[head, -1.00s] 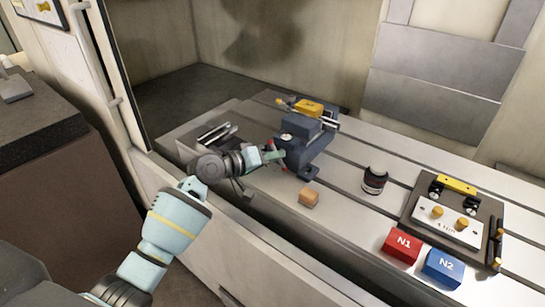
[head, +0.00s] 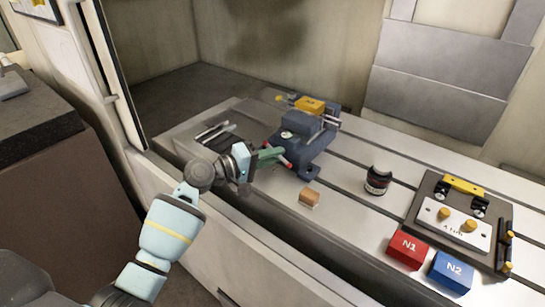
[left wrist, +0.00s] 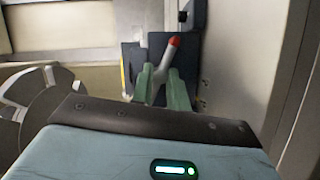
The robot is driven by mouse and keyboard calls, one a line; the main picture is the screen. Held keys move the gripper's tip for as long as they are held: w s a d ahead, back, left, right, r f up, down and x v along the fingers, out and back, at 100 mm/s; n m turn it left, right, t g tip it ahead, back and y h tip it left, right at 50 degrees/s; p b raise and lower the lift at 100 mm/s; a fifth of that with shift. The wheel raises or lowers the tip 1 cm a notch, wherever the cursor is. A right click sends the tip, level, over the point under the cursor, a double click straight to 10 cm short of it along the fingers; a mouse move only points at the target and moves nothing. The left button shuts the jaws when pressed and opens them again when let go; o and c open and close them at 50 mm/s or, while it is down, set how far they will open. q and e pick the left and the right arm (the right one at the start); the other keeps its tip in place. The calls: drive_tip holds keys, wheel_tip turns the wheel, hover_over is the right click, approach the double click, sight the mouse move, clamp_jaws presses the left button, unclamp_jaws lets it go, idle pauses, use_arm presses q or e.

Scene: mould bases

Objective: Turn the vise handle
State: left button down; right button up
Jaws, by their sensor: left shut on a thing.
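The blue-grey vise (head: 318,145) stands on the slotted machine table with a yellow block (head: 311,105) at its far end. Its handle is a thin grey bar with red tips at the vise's near left end. The handle (left wrist: 161,82) also shows in the left wrist view, tilted, with its red tip up and to the right. My left gripper (head: 275,154) has green fingers shut on the handle. In the wrist view, the left gripper's fingers (left wrist: 162,88) lie on either side of the bar. The fingers hide part of the handle. My right gripper is in neither view.
A dark fixture plate (head: 428,190), red N1 block (head: 409,248) and blue N2 block (head: 452,271) are farther right. Metal bars (head: 214,132) lie left of the vise.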

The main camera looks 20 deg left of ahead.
use_arm(q)
drive_tip(key=shift+f+n, duration=0.1)
drive_tip(key=shift+n, duration=0.6)
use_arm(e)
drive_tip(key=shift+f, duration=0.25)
use_arm(q)
drive_tip(key=shift+t+h, duration=0.3)
drive_tip(key=c, duration=1.4)
unclamp_jaws()
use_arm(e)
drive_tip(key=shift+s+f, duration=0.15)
use_arm(q)
drive_tip(key=shift+o, duration=0.2)
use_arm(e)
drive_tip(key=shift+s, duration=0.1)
use_arm(q)
drive_tip(key=b+v, duration=0.1)
drive_tip(key=v, duration=0.6)
drive_tip(key=shift+s+a, duration=0.3)
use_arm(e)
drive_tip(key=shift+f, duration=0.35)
